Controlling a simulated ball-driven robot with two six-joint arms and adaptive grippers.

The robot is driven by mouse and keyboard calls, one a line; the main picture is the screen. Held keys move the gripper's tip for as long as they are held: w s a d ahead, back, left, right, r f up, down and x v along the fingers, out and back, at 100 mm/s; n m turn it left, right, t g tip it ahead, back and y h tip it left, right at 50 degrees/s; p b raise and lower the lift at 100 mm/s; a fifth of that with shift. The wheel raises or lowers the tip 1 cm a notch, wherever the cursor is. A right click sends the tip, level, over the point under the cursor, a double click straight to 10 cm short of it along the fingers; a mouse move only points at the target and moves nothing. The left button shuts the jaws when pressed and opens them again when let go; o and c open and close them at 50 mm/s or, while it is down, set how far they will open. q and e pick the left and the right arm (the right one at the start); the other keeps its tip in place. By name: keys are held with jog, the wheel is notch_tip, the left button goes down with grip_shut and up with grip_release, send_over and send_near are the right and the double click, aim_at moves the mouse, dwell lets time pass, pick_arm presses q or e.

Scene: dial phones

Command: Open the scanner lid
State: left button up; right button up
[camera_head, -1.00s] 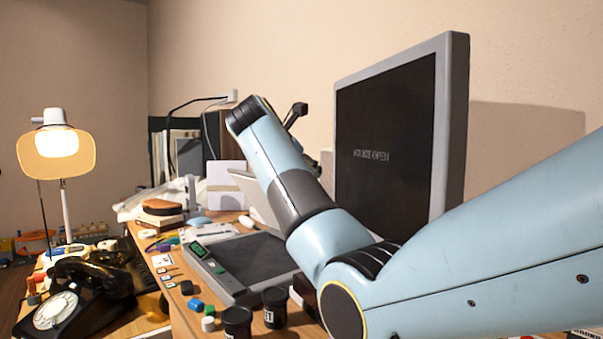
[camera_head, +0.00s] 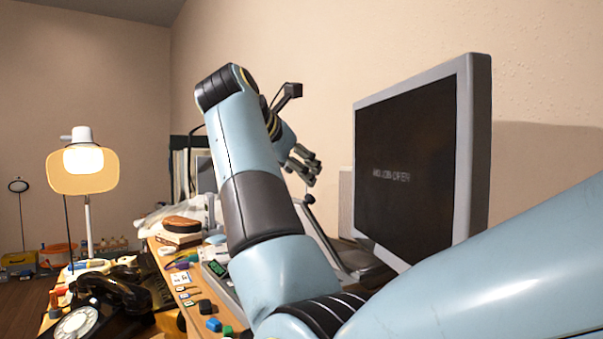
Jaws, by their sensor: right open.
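The scanner (camera_head: 218,270) is a flat grey device with a small green display, on the desk left of the monitor. Only its left edge shows; my right arm hides most of it, so I cannot tell how its lid stands. My right gripper (camera_head: 305,168) shows past the forearm, above and behind the scanner area, in front of the wall. Its fingers are apart and seem to hold nothing. A slanted light grey panel (camera_head: 324,240) shows below it; I cannot tell whether it belongs to the scanner. My left gripper is out of view.
A large monitor (camera_head: 410,165) stands right of the gripper. A black dial phone (camera_head: 105,300) and a lit lamp (camera_head: 83,172) are at the left. Small blocks (camera_head: 214,325) lie by the scanner's front. A brown round object (camera_head: 182,225) rests farther back.

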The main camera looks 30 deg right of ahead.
jog(key=shift+c, duration=0.9)
jog(key=shift+w+r+m, duration=0.2)
jog(key=shift+m, duration=0.1)
jog(key=shift+c, duration=1.2)
jog(key=w+r+m+t, duration=0.1)
jog(key=r+t, duration=0.1)
jog(key=w+r+m+t+h, duration=0.1)
jog(key=w+r+t, duration=0.1)
jog(key=r, duration=0.1)
jog(key=w+d+r+m+t+h, duration=0.1)
jog(key=r+m+t, duration=0.1)
jog(key=shift+w+r+t, duration=0.15)
jog(key=shift+r+t, duration=0.1)
jog(key=shift+t, duration=0.05)
grip_shut()
jog(key=s+a+f+n+t+y+p, duration=0.25)
jog(key=s+f+y, duration=0.25)
jog(key=f, duration=0.7)
jog(key=s+a+f+n+t+y+p, duration=0.1)
jog(key=s+f+n+t+y, duration=0.35)
jog(key=f, duration=0.75)
jog(key=w+d+r+p, duration=0.2)
jog(key=w+d+r, duration=0.1)
jog(key=w, duration=0.6)
jog(key=shift+w+d+r+y, duration=0.35)
jog(key=shift+d+r, duration=0.05)
jog(key=shift+d, duration=0.15)
